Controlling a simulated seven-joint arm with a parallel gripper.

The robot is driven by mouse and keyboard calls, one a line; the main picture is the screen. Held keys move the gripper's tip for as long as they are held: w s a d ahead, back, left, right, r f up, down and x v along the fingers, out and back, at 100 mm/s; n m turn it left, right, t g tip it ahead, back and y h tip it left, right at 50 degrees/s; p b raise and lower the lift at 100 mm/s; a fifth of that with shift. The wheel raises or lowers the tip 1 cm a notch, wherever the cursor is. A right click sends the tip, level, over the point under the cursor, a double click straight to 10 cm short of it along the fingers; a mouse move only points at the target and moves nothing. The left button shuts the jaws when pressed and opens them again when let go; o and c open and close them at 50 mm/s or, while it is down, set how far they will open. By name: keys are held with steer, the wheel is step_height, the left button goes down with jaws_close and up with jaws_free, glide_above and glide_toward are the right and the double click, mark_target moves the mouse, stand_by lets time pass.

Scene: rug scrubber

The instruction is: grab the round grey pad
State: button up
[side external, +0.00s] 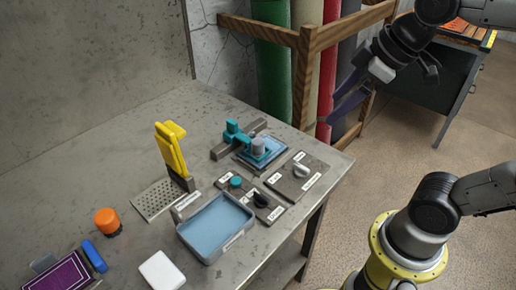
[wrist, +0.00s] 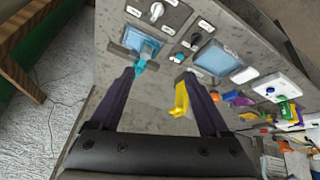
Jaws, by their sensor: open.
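A small round grey piece (side external: 258,145), likely the grey pad, sits within a teal frame (side external: 236,134) over a blue square plate (side external: 250,160) near the table's far right edge. My gripper (side external: 345,107) is open and empty, up and to the right of the frame in the side view.
A yellow upright piece (side external: 172,150) stands left of the teal frame. A blue tray (side external: 215,225), a knob panel (side external: 298,175) and a switch panel (side external: 250,198) lie nearby. A wooden rack (side external: 306,70) with rolled rugs stands behind the table.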

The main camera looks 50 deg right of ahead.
steer(key=w+n+g, duration=0.1)
steer(key=w+n, duration=0.1)
steer(key=w, duration=0.9)
steer(key=g+y, duration=0.1)
steer(key=g, duration=0.1)
glide_toward(259, 141)
steer(key=shift+x, duration=4.55)
steer(key=shift+c, duration=0.2)
jaws_close()
